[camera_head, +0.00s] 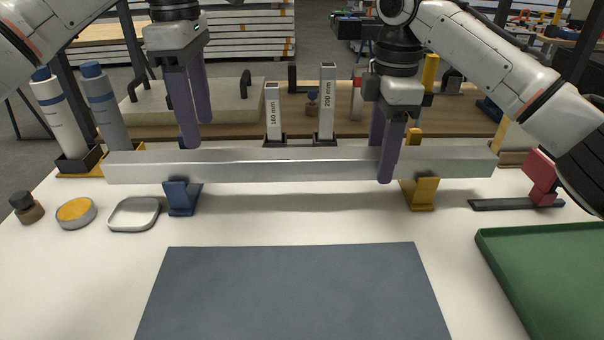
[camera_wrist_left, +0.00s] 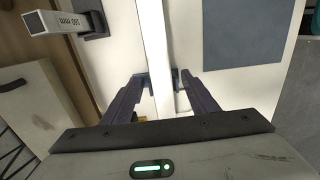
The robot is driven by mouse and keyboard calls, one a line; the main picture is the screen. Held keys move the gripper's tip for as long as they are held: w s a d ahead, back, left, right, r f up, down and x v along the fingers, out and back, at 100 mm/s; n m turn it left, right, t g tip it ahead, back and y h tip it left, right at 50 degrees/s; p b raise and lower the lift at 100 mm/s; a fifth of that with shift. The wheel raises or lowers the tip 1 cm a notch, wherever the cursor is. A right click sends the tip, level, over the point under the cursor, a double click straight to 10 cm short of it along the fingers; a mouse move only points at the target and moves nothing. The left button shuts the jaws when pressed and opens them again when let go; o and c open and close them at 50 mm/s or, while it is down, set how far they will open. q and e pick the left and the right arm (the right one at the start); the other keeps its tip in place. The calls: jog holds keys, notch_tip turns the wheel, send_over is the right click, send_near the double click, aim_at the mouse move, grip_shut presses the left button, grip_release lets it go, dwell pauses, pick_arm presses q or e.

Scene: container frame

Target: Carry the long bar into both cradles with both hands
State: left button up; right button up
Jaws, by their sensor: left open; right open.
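The long silver bar (camera_head: 290,168) lies level across the blue cradle (camera_head: 182,198) on the left and the yellow cradle (camera_head: 422,194) on the right. Its underside meets the cradle tops; I cannot tell if it is fully seated. My left gripper (camera_head: 198,136) is open above the bar, near the blue cradle. In the left wrist view the bar (camera_wrist_left: 156,45) runs between its spread fingers, with parts of the blue cradle (camera_wrist_left: 176,80) on either side. My right gripper (camera_head: 381,165) is open astride the bar, left of the yellow cradle, one finger in front and one behind.
Two labelled upright posts (camera_head: 327,105) stand behind the bar. Bottles (camera_head: 102,105) stand at the back left. Small round containers (camera_head: 76,212) and a metal dish (camera_head: 134,213) sit front left. A red stand (camera_head: 540,180) and green tray (camera_head: 550,262) are right. A grey mat (camera_head: 290,295) lies clear in front.

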jog(key=shift+r, duration=0.3)
pick_arm(q)
notch_tip(320, 180, up, 4)
jog(key=shift+r, duration=0.15)
pick_arm(e)
notch_tip(320, 180, up, 12)
jog(key=shift+f, duration=0.25)
